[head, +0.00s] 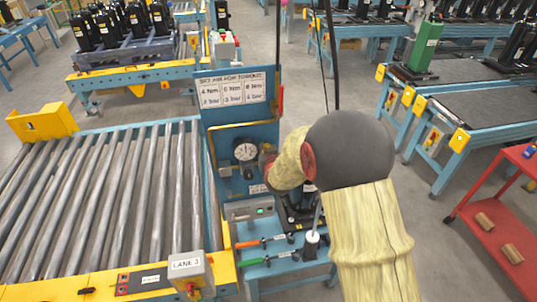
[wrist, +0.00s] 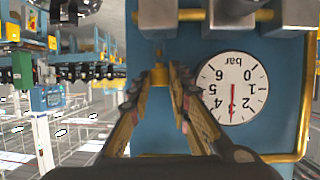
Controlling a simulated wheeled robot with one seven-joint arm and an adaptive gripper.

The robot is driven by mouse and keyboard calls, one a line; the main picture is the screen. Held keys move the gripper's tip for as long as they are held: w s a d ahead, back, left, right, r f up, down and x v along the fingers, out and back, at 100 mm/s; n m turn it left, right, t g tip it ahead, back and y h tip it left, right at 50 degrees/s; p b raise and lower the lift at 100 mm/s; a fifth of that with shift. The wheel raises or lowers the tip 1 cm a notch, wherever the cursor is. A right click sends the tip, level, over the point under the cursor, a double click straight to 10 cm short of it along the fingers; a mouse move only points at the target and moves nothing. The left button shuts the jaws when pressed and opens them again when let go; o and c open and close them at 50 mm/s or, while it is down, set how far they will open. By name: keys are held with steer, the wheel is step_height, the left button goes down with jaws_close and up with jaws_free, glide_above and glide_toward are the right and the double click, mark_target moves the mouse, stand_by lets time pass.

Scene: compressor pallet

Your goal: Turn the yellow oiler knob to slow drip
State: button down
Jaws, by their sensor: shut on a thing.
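In the wrist view, which appears upside down, the yellow oiler knob (wrist: 158,77) sits in front of a blue panel (wrist: 230,50). My gripper (wrist: 164,73) is shut on the knob, with one finger on each side of it. Right beside it is a white round gauge (wrist: 231,88) marked in bar, its needle near 3. In the head view the gauge (head: 245,152) shows on the blue panel, and my arm hides most of the gripper and the knob. The drip itself cannot be seen.
A yellow pipe (wrist: 309,85) and grey metal blocks (wrist: 213,15) are close to the gripper. In the head view, a roller conveyor (head: 100,200) stands at left, tools with green and orange handles (head: 250,262) lie below the panel, and a red cart (head: 500,220) is at right.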

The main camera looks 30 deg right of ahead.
steer(key=shift+a+m+h, duration=0.1)
steer(key=shift+m+h, duration=0.4)
steer(key=shift+h, duration=0.2)
steer(key=c, duration=1.9)
jaws_free()
steer(key=shift+r, duration=0.1)
steer(key=v, duration=1.1)
steer(key=shift+s+a+r, duration=0.2)
steer(key=shift+s+r, duration=0.1)
steer(key=shift+g, duration=0.3)
